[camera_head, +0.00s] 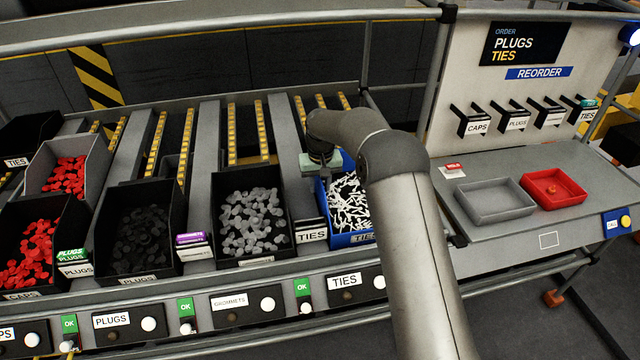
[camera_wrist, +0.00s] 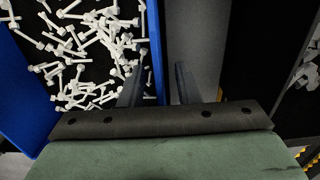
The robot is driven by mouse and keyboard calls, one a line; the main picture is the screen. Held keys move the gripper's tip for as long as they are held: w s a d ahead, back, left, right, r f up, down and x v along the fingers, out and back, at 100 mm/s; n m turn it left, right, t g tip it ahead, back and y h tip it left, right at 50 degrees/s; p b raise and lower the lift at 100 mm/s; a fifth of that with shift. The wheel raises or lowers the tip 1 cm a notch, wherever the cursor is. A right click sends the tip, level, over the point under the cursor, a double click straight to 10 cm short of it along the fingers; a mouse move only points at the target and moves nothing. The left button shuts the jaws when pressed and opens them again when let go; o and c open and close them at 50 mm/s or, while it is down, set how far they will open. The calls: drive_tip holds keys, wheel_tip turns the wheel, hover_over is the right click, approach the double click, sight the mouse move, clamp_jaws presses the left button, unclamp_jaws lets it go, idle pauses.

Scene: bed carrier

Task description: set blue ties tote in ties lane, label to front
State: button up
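The blue ties tote (camera_head: 349,240) holds white ties and sits at the front of the rack above the TIES lane plate (camera_head: 345,281). Its TIES label faces front, and my arm partly covers its right side. In the wrist view its blue wall (camera_wrist: 22,85) and white ties fill the upper left. My gripper (camera_head: 322,168) is at the tote's left rear. In the wrist view my gripper's two fingers (camera_wrist: 158,90) are apart, one over the ties side and one over a grey strip, with the tote's edge between them. Contact with that edge cannot be told.
A black tote of grey grommets (camera_head: 252,260) stands left of the blue tote, with plugs and red caps totes further left. A TIES card holder (camera_head: 312,235) sits between. At right are a bench with a grey tray (camera_head: 494,202) and a red tray (camera_head: 553,190).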

drive_tip(key=shift+f, duration=0.15)
wheel_tip(320, 180, up, 18)
drive_tip(key=s+b, duration=0.1)
drive_tip(key=shift+d+f+b, duration=0.15)
drive_tip(key=shift+f+b, duration=0.05)
drive_tip(key=shift+b, duration=0.15)
drive_tip(key=shift+s, duration=0.15)
drive_tip(key=s+d+m, duration=0.1)
drive_tip(key=s+d, duration=0.7)
drive_tip(key=s, duration=0.6)
drive_tip(key=s+d+m, duration=0.1)
drive_tip(key=s+d, duration=0.7)
drive_tip(key=s, duration=0.6)
drive_tip(key=s+d+f, duration=0.1)
drive_tip(key=s+f, duration=0.2)
drive_tip(key=s, duration=0.4)
drive_tip(key=s+d+f+m, duration=0.1)
drive_tip(key=s+d+f, duration=0.1)
drive_tip(key=s, duration=0.4)
drive_tip(key=shift+s+f, duration=0.35)
drive_tip(key=shift+f, duration=0.4)
